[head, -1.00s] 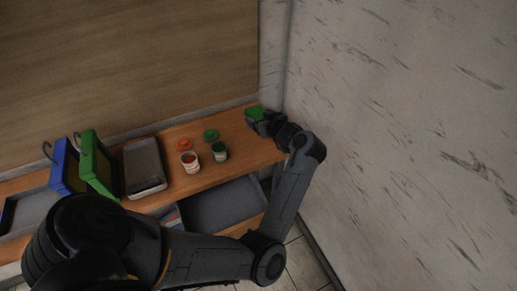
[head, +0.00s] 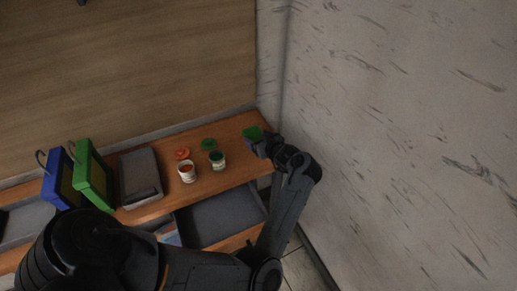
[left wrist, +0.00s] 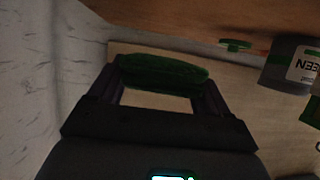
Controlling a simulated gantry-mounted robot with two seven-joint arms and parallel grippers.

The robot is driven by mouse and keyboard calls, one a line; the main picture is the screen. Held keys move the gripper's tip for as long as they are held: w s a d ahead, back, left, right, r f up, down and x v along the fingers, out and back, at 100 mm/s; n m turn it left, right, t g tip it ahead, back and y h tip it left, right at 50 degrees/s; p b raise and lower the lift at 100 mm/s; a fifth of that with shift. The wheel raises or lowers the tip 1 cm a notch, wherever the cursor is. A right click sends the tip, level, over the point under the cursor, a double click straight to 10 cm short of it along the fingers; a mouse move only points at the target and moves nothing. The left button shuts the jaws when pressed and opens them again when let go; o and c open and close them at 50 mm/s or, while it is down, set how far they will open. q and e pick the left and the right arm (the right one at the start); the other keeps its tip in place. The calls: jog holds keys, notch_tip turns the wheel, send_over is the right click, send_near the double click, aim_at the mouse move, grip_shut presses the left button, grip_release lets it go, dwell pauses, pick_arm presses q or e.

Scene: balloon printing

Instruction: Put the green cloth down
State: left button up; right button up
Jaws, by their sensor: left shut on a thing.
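My left gripper (head: 255,139) is shut on the green cloth (head: 252,132) at the right end of the wooden table (head: 235,174). In the left wrist view the cloth (left wrist: 163,72) is a dark green padded piece held between the two fingers (left wrist: 160,95). I cannot tell whether the cloth touches the tabletop. My right gripper is not in view.
A green jar (head: 217,161) and its green lid (head: 208,144) stand left of the cloth, beside an orange jar (head: 187,172) and orange lid (head: 182,153). A grey tray (head: 140,175), green frame (head: 94,177) and blue frame (head: 61,182) are further left. A wall (head: 400,130) is close on the right.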

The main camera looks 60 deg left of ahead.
pick_arm(q)
notch_tip(320, 180, down, 3)
jog(key=shift+f, duration=0.8)
jog(key=shift+f, duration=0.15)
jog(key=shift+f, duration=0.15)
jog(key=o, duration=1)
jog(key=shift+c, duration=0.2)
jog(key=shift+b, duration=0.3)
